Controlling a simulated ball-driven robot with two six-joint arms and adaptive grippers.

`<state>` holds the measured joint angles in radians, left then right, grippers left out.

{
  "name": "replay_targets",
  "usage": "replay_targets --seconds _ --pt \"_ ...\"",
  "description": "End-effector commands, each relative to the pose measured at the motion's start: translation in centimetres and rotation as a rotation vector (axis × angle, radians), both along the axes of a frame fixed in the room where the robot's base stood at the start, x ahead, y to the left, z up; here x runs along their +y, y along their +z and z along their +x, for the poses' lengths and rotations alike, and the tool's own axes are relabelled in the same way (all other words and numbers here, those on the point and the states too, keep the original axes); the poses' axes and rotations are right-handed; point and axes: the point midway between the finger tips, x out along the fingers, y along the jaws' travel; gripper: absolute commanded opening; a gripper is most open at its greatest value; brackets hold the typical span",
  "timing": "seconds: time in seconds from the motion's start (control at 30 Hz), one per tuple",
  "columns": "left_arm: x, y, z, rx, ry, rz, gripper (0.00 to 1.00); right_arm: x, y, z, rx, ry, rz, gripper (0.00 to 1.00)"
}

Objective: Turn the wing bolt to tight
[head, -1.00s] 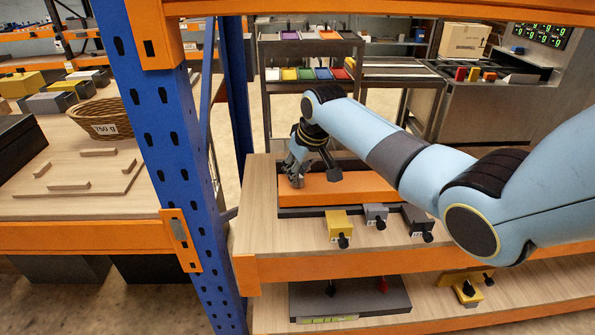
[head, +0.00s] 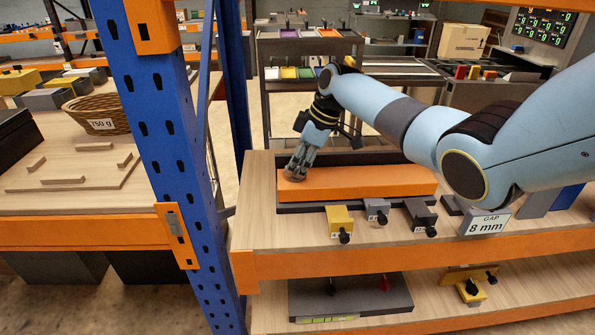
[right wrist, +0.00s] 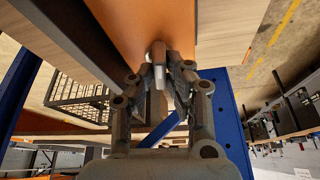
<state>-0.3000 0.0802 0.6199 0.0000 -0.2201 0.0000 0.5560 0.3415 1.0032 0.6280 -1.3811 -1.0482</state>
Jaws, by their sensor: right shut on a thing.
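An orange bar (head: 370,182) lies in a dark tray (head: 345,208) on the wooden shelf. My right gripper (head: 295,173) reaches down at the bar's left end, fingers close together. In the right wrist view, the fingers (right wrist: 167,76) are closed on a small brownish and pale piece (right wrist: 158,52) against the orange surface. It is probably the wing bolt, but the fingers hide most of it and its shape is unclear. My left gripper is not in view.
A yellow block (head: 340,222), a grey block (head: 376,210) and a dark block (head: 420,216), each with a black knob, stand in front of the tray. A "GAP 8 mm" sign (head: 485,223) stands to the right. A blue rack post (head: 165,150) stands left.

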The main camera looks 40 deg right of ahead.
Motion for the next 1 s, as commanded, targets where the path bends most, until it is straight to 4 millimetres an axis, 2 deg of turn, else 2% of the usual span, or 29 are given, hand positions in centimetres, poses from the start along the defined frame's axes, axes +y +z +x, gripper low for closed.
replay_targets --seconds 0.03,1.0 --pt "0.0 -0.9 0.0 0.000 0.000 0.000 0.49 -0.1 -0.3 0.1 -0.002 0.041 -0.001 0.00" --pt "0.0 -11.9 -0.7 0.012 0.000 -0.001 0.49 -0.1 -0.5 0.5 -0.002 0.963 0.000 0.00"
